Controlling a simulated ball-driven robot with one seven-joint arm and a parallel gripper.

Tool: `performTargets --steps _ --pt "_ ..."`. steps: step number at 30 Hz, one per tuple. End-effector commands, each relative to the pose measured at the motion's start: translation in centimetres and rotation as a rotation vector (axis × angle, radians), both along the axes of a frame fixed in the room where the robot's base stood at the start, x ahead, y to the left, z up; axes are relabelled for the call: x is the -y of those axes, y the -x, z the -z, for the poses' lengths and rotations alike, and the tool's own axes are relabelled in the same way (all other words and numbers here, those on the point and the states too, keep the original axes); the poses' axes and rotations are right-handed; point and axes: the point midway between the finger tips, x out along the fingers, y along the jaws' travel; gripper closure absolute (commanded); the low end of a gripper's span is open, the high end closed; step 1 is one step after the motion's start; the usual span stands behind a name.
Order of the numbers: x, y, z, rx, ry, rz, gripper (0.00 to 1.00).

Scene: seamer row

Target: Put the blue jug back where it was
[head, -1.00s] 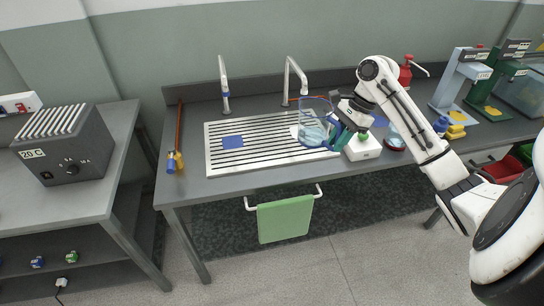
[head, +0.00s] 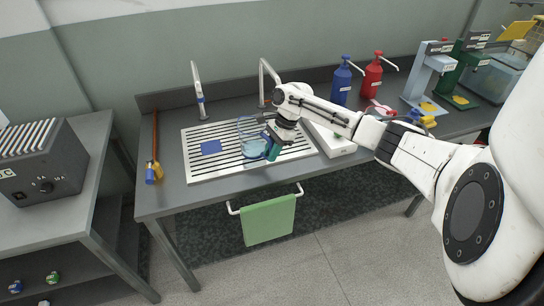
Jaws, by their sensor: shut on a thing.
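The blue jug (head: 250,146), a clear bluish vessel, is over the right half of the slatted white drainer (head: 187,163) in the head view. It looks upright. I cannot tell if its base touches the slats. My gripper (head: 267,143) is at the jug's right side, shut on it; the jaws partly hide the jug's handle side. A flat blue square (head: 210,147) lies on the drainer to the left of the jug, with bare slats between them.
Two taps (head: 198,90) (head: 264,85) rise behind the drainer. A white boxy device (head: 334,143) sits just right of it, under my arm. Blue (head: 342,82) and red (head: 372,77) pump bottles stand behind. A green towel (head: 269,220) hangs in front.

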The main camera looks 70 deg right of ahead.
Motion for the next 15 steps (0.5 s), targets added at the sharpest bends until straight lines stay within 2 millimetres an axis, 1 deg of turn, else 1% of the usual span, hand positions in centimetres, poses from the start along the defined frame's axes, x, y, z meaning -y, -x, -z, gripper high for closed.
performTargets --steps 1,5,15 --pt "0.0 0.1 0.9 -0.003 -0.002 0.002 1.00" --pt "0.0 0.1 2.0 -0.002 0.000 0.001 1.00" --pt "0.0 0.1 2.2 0.000 -0.001 0.001 1.00"
